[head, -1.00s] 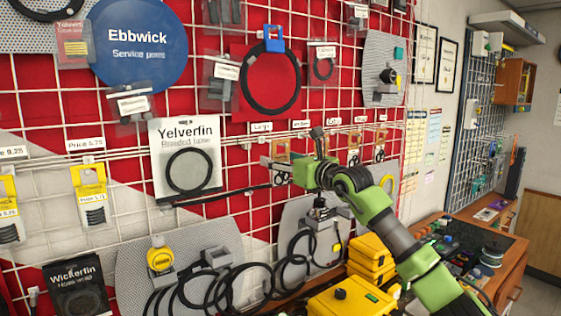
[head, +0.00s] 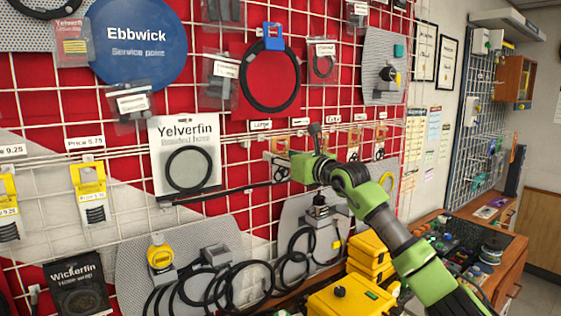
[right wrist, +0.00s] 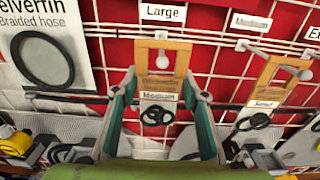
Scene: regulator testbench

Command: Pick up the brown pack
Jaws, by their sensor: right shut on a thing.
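The brown pack (right wrist: 160,84) has a brown card top with a hole over a hook, a white label, and small black rings in a clear lower part. It hangs on the wall grid under the "Large" tag; in the head view the pack (head: 280,146) is partly covered by my gripper. My right gripper (right wrist: 160,94) has one finger on each side of the card and is shut on it; it also shows in the head view (head: 279,159). My left gripper is not in view.
A similar brown pack (right wrist: 270,82) hangs just to the right on its own hook. The Yelverfin hose pack (head: 185,158) hangs to the left. Below are black hoses (head: 232,284) and yellow cases (head: 350,300). A cluttered bench (head: 440,228) stands at right.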

